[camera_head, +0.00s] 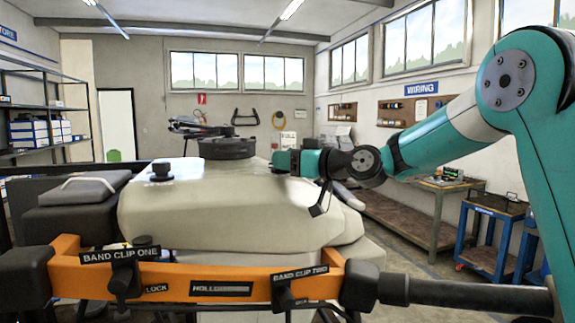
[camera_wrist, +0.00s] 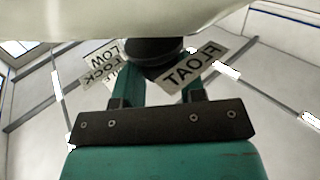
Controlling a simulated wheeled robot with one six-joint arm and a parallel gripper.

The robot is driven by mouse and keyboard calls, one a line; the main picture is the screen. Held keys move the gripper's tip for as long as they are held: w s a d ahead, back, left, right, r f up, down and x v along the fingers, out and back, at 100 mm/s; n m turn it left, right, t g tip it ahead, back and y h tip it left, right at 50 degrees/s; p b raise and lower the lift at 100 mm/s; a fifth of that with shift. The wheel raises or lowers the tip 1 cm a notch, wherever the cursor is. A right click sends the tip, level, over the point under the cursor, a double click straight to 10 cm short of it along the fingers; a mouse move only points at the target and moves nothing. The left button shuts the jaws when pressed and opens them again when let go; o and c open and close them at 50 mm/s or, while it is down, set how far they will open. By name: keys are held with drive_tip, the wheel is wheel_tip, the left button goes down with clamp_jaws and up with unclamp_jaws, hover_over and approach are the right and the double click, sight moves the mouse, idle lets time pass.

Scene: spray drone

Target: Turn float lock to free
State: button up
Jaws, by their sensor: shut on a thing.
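The float lock shows in the wrist view as a dark round knob (camera_wrist: 153,48) against the pale tank (camera_wrist: 60,20). Tags beside it, with their lettering turned over, seem to read FLOAT (camera_wrist: 200,67) and LOCK (camera_wrist: 102,72). My gripper (camera_wrist: 157,70) is shut on the knob, one finger on each side. In the head view my gripper (camera_head: 283,161) reaches from the right to the upper right side of the cream tank (camera_head: 220,210). The knob is hidden there, and its setting cannot be told.
An orange bar (camera_head: 205,281) with band clip one (camera_head: 124,272) and band clip two (camera_head: 284,290) crosses the front. A dark cap (camera_head: 228,148) sits on top of the tank. A blue cart (camera_head: 490,235) and workbench (camera_head: 435,195) stand to the right.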

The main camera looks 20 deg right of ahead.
drive_tip(key=o, duration=0.9)
drive_tip(key=shift+o, duration=0.2)
drive_tip(key=shift+s+d+f, duration=0.1)
drive_tip(key=shift+s+d, duration=0.1)
drive_tip(key=shift+d, duration=0.05)
drive_tip(key=b+v, duration=0.8)
drive_tip(key=v, duration=0.8)
drive_tip(key=shift+s+d, duration=0.25)
drive_tip(key=shift+s, duration=0.1)
